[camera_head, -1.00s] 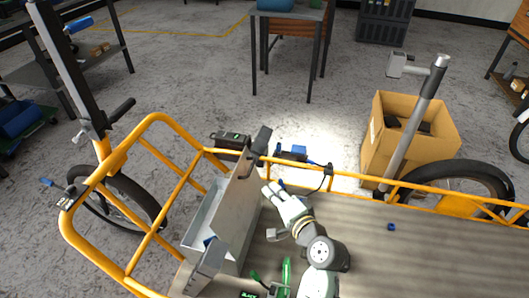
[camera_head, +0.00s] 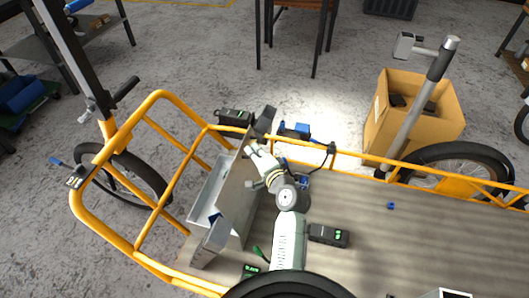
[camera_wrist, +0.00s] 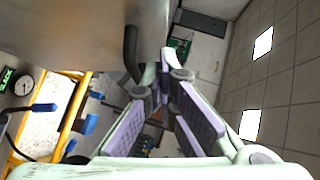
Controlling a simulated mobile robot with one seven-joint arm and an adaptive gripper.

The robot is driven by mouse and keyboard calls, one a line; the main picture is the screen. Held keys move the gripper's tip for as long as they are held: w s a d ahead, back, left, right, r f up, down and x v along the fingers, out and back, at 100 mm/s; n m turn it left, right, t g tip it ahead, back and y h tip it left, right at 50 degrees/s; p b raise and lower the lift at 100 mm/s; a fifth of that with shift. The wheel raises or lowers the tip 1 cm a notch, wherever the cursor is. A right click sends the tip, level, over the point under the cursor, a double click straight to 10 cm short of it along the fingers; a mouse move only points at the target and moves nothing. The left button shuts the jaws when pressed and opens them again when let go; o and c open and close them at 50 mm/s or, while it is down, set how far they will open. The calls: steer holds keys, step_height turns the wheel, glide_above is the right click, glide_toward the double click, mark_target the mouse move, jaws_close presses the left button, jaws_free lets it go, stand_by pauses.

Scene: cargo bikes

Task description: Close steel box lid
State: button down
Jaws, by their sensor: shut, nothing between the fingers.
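The steel box (camera_head: 205,190) stands at the left end of the cargo bed. Its lid (camera_head: 237,195) is open and stands nearly upright on the box's right side. A black handle-like part (camera_head: 264,120) is at the lid's upper corner. My gripper (camera_head: 254,150) is beside the lid's right face, near its upper edge; any contact is unclear. In the wrist view the lid's grey surface (camera_wrist: 80,35) fills the upper left, with a dark curved handle (camera_wrist: 131,55) by the fingers. My gripper's fingers (camera_wrist: 165,72) meet at the tips and hold nothing.
An orange rail (camera_head: 165,190) surrounds the bed. A black device (camera_head: 328,235) with green lights lies right of my arm, and a blue-and-black item (camera_head: 296,130) is at the back rail. The right part of the bed is mostly clear. A cardboard box (camera_head: 385,125) stands beyond the rail.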

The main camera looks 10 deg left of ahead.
steer(key=shift+a+f, duration=0.2)
steer(key=shift+a, duration=0.45)
steer(key=shift+a, duration=0.15)
